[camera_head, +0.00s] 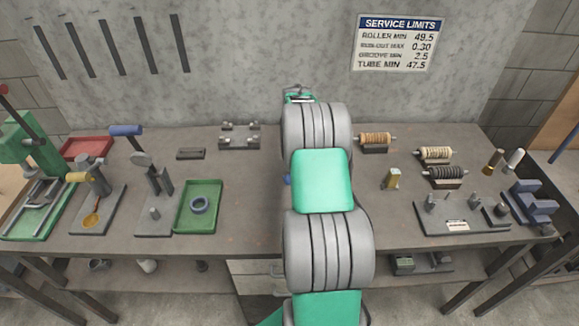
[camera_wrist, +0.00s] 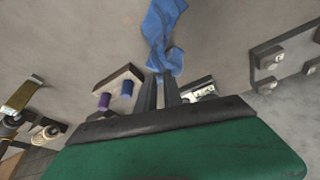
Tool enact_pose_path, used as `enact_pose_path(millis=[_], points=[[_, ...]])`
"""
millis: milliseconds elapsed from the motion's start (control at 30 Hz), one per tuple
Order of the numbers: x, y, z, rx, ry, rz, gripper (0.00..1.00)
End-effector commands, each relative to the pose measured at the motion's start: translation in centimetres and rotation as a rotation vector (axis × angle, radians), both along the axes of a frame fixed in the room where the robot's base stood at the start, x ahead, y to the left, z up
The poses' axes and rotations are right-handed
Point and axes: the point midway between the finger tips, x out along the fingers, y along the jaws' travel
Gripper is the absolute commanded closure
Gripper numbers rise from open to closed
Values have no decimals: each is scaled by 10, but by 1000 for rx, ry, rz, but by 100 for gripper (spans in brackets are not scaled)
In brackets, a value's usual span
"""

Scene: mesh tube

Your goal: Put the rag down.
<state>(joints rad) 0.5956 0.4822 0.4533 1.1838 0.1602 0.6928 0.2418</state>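In the wrist view the blue rag (camera_wrist: 163,32) is a crumpled strip at the tips of my gripper (camera_wrist: 161,76). The two dark fingers are close together, with the bunched near end of the rag between their tips. The rest of the rag stretches away over the grey bench top; I cannot tell whether it touches the bench. In the head view my arm hides the gripper and most of the rag. Only a small blue patch (camera_head: 287,180) shows at the arm's left edge.
The workbench (camera_head: 255,200) has bare room left of my arm. A green tray (camera_head: 181,221) with a ring stands at left. A peg fixture (camera_head: 239,142) is at the back. A brass block (camera_head: 391,179), wound rollers (camera_head: 437,154) and a peg plate (camera_head: 463,226) are at right.

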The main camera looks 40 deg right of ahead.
Motion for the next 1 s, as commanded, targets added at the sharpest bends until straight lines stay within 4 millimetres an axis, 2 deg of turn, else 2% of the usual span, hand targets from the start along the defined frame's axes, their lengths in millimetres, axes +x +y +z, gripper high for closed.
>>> enact_pose_path(millis=[100, 367, 900, 1000], points=[[1, -1, -4, -3, -5, 0, 100], [1, -1, -7, -3, -3, -1, 100], [1, -1, -70, -3, -3, -1, 100], [1, -1, -72, -3, -5, 0, 100]])
